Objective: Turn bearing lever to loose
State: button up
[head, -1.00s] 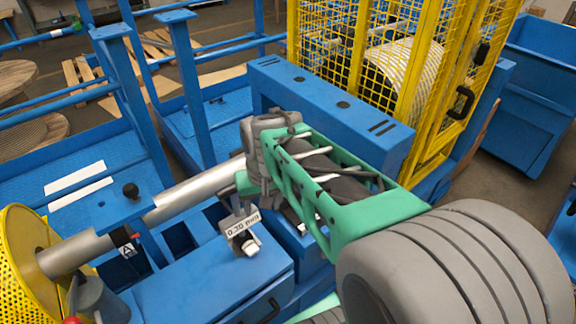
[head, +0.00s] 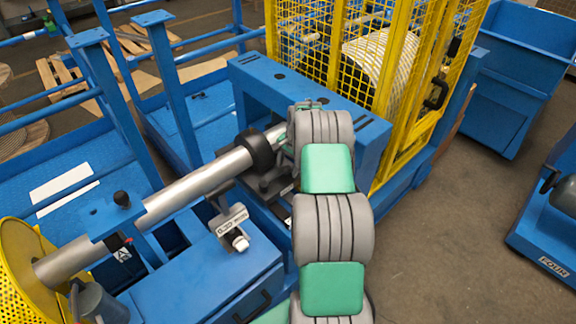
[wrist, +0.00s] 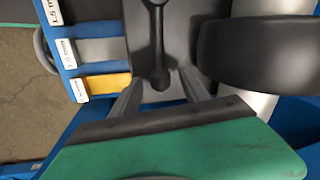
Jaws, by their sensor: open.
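In the wrist view a dark lever (wrist: 157,45) with a rounded end runs down the middle over a dark grey housing. I take it for the bearing lever; its loose or tight marking does not show. My gripper (wrist: 160,84) is open, with one finger on each side of the lever's rounded end. Whether either finger touches it I cannot tell. In the head view my arm hides most of the gripper and the lever. A silver shaft (head: 190,188) with a black collar (head: 262,152) passes beside my wrist; the collar (wrist: 258,55) is right of the lever in the wrist view.
Labelled grey and yellow pieces (wrist: 108,84) sit left of the lever. A blue frame beam (head: 300,100) and yellow mesh guard (head: 395,70) stand behind my arm. A label plate (head: 232,220) and black knob (head: 122,198) are left. Floor at right (head: 450,220) is clear.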

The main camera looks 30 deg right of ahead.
jog(key=shift+w+f, duration=0.1)
jog(key=shift+f, duration=0.3)
grip_shut()
dwell(1.2)
